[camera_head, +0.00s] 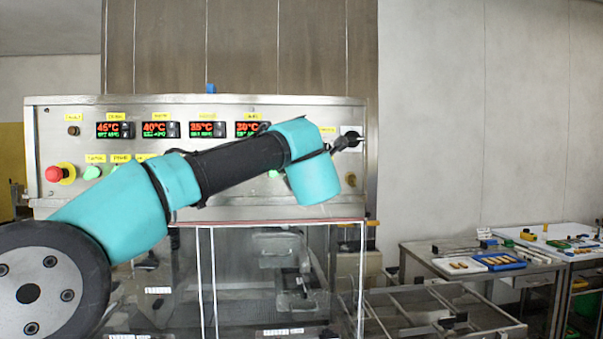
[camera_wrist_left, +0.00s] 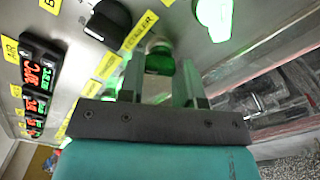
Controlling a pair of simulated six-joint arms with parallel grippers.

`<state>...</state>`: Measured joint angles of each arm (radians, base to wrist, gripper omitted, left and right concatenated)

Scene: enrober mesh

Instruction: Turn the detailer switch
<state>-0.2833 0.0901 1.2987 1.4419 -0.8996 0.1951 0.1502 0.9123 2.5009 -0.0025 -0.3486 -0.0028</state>
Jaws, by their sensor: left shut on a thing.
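The detailer switch (camera_wrist_left: 158,60) shows in the left wrist view as a green-lit knob with a pale metallic collar, beside the yellow DETAILER label (camera_wrist_left: 138,30). The two fingers of my left gripper (camera_wrist_left: 162,72) stand on either side of it and are shut on it. Which way the switch is turned I cannot tell. In the head view my left arm reaches across the control panel (camera_head: 230,208), and its teal wrist covers the switch and the fingertips. My right gripper is in neither view.
A red stop button (camera_head: 54,174) is at the panel's left. Temperature displays (camera_head: 201,129) line its top. Clear guarding is below; a table with trays (camera_head: 545,266) stands right.

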